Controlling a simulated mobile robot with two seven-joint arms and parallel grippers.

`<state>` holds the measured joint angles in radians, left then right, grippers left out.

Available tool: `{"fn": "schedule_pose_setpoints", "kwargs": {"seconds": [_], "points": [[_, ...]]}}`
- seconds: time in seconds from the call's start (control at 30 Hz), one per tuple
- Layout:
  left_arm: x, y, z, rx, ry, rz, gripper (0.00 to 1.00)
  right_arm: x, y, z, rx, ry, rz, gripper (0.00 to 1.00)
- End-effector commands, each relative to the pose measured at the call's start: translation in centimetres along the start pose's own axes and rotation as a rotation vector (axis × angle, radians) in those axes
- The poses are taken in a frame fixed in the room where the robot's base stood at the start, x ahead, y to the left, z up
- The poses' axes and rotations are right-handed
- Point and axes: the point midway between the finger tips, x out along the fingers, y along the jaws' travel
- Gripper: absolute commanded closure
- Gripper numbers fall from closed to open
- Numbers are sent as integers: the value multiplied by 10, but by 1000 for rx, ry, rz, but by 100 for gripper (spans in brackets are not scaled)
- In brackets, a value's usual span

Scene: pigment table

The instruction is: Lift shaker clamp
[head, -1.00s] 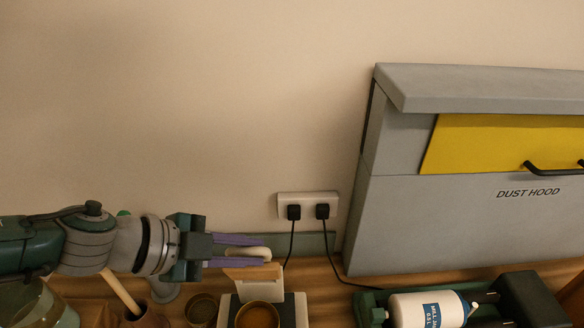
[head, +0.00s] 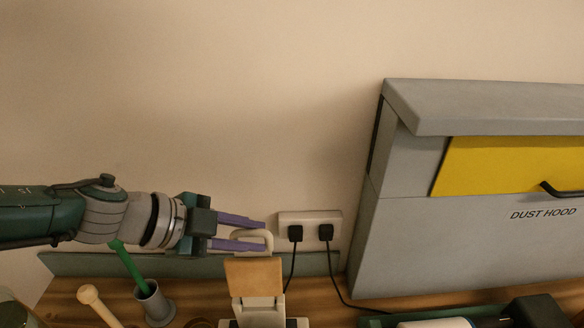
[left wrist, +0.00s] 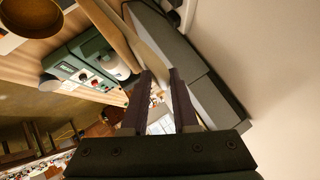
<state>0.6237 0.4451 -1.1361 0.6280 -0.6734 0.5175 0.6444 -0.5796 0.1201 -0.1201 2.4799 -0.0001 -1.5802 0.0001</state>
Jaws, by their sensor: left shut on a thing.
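The shaker clamp (head: 254,278) is a tan plate with a cream loop handle (head: 262,236) at its upper end. It stands steeply raised above a pale base at the bottom edge of the head view. My left gripper (head: 262,234) has purple fingers and is shut on the loop handle. In the left wrist view, the handle's cream bar (left wrist: 148,45) runs between the fingertips, beside the tan plate (left wrist: 108,33). The lower part of the shaker is cut off in the head view. My right gripper is not in view.
A grey dust hood (head: 450,240) stands at right. A double socket (head: 310,226) with two black plugs is on the wall, its cables hanging behind the clamp. A green stick stands in a grey holder (head: 156,304) at left. A white bottle (head: 436,323) shows at lower right.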

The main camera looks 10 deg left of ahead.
Motion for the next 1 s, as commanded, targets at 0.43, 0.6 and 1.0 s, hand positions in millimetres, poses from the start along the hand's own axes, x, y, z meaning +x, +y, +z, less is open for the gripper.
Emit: {"fn": "schedule_pose_setpoints", "kwargs": {"seconds": [0.43, 0.6, 1.0], "points": [[1, 5, 4, 3, -10, 7, 53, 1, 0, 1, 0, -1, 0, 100], [1, 7, 4, 3, -9, 11, 53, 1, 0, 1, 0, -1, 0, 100], [-49, 1, 1, 4, -9, 6, 53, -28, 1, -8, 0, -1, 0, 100]]}}
